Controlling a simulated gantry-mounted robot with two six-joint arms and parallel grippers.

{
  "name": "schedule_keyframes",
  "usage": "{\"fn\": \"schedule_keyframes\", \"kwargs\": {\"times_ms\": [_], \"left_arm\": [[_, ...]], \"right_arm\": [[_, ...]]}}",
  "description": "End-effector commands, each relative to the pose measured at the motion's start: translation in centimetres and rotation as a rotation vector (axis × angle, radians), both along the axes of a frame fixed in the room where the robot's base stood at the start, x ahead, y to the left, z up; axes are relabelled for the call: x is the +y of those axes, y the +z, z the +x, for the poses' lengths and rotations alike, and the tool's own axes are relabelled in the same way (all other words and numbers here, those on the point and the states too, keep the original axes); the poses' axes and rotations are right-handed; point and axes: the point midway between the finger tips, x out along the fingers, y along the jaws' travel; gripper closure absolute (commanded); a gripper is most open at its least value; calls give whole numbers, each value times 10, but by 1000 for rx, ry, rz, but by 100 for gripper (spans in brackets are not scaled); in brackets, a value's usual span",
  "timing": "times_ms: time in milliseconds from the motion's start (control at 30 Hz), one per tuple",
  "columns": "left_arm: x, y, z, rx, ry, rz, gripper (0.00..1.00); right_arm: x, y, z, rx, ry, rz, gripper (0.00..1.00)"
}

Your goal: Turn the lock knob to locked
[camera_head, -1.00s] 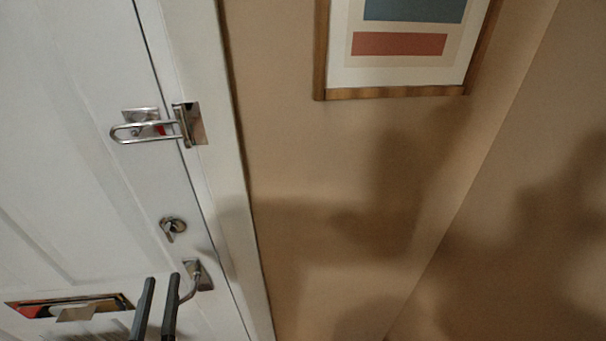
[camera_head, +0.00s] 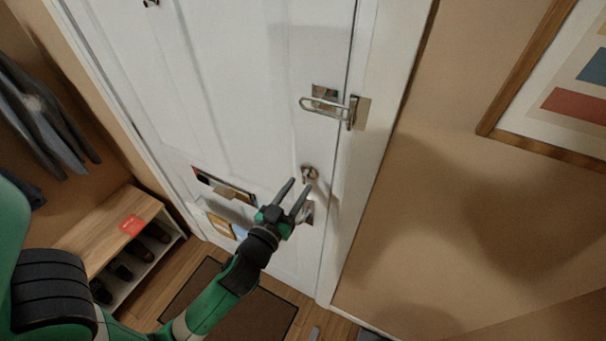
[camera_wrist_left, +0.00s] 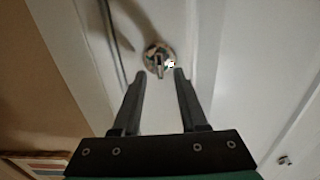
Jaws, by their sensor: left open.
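The lock knob (camera_head: 309,173) is a small metal thumb-turn on a round plate near the right edge of the white door (camera_head: 250,90). In the left wrist view the knob (camera_wrist_left: 158,60) sits just beyond the fingertips, centred between them, with its tab upright in that picture. My left gripper (camera_head: 301,184) is open and empty, pointing at the knob from below left. In the left wrist view its two dark fingers (camera_wrist_left: 160,73) are spread on either side of the knob's line; I cannot tell whether they touch it. My right gripper is not in view.
A swing-bar latch (camera_head: 328,105) is above the knob. A door handle (camera_head: 306,212) is just below it, partly behind my fingers. A mail slot (camera_head: 225,186) is at lower left. A shoe bench (camera_head: 112,232) stands left, a dark mat (camera_head: 225,305) on the floor.

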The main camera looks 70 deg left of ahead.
Motion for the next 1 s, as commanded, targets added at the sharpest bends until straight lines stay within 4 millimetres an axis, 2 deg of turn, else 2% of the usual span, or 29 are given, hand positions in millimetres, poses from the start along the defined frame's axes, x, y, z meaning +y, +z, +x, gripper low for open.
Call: {"fn": "schedule_keyframes", "kwargs": {"times_ms": [33,200,500,567,733,767,1000], "left_arm": [[8,4,7,0,5,1,57],[20,1,23,0,1,0,57],[22,0,26,1,0,1,57],[22,0,26,1,0,1,66],[22,0,26,1,0,1,97],[22,0,26,1,0,1,100],[22,0,26,1,0,1,100]], "right_arm": [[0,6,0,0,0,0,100],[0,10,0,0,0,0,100],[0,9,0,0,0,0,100],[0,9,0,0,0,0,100],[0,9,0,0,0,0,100],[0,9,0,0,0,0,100],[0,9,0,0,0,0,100]]}}
